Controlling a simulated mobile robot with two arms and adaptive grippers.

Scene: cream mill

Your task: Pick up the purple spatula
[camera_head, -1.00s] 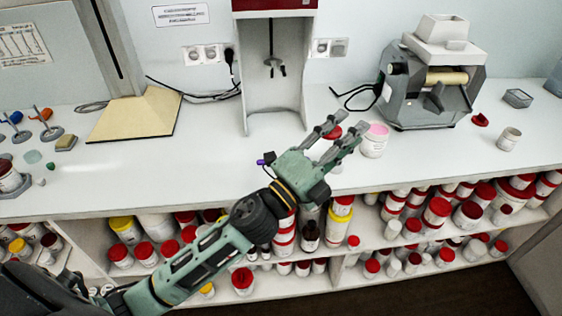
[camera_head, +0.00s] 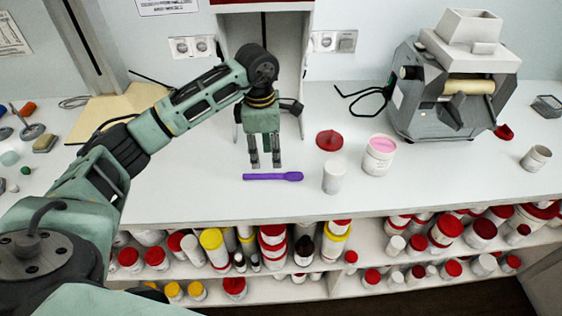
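The purple spatula (camera_head: 268,177) lies flat on the white counter near its front edge, with its wider end to the right. My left gripper (camera_head: 266,165) points down just above and behind the middle of the spatula. Its two fingers are a little apart with nothing seen between them. I cannot tell whether the fingertips touch the counter. My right gripper is not in view.
Right of the spatula stand a white jar (camera_head: 333,177), a red lid (camera_head: 329,140) and an open jar with pink contents (camera_head: 379,155). A grey mill (camera_head: 430,105) stands behind them. Shelves of jars lie below the counter (camera_head: 200,195).

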